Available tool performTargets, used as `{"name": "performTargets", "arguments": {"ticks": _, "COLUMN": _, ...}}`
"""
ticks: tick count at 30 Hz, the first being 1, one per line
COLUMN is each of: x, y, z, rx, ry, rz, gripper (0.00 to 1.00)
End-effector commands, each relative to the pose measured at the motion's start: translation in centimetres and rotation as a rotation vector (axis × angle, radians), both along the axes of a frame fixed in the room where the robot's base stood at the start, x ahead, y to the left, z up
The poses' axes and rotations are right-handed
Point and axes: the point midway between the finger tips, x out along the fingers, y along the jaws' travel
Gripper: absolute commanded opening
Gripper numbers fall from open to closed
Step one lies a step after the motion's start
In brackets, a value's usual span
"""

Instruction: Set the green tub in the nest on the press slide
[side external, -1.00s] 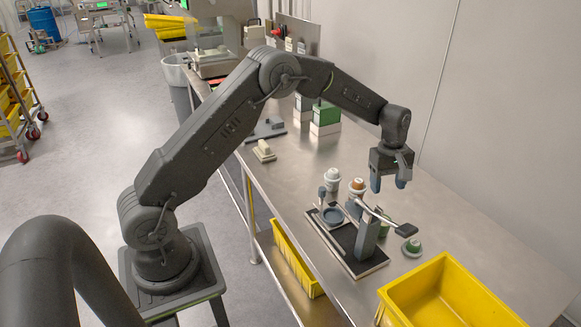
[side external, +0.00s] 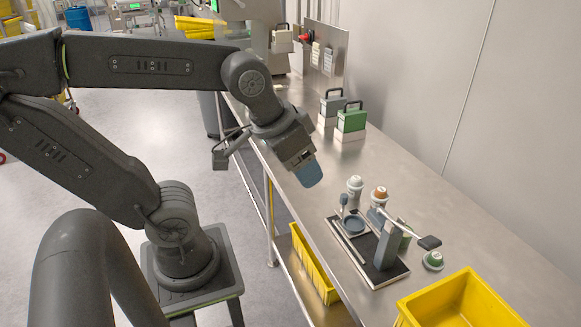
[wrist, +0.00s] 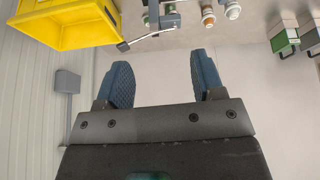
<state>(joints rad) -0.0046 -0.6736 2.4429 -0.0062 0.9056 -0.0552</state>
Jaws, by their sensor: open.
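A small pale tub with a green top (side external: 433,260) sits on the steel bench, right of the press in the side view. The press (side external: 388,248) stands on a dark base plate with a lever reaching right. Its round blue-grey nest (side external: 353,224) is at the left end of the plate and looks empty. My gripper (side external: 308,172) is open and empty above the bench's near edge, left of the press and apart from everything. Its blue fingers also show in the wrist view (wrist: 163,78).
A white-topped tub (side external: 355,187) and an orange-topped tub (side external: 379,195) stand behind the press. A yellow bin (side external: 465,300) is at the front right. A green box (side external: 351,119) and a grey box (side external: 333,103) stand farther back. The bench between boxes and tubs is clear.

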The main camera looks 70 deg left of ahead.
Motion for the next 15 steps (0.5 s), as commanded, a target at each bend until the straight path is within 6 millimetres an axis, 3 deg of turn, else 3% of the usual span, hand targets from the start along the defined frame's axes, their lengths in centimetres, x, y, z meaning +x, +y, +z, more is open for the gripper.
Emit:
{"name": "performTargets", "arguments": {"ticks": 4, "x": -1.49, "y": -0.03, "z": -0.58, "rx": 0.028, "ry": -0.024, "rz": -0.051, "gripper": 0.65}}
{"name": "performTargets", "arguments": {"ticks": 15, "x": -1.6, "y": -0.02, "z": -0.67, "rx": 0.032, "ry": -0.025, "rz": -0.056, "gripper": 0.65}}
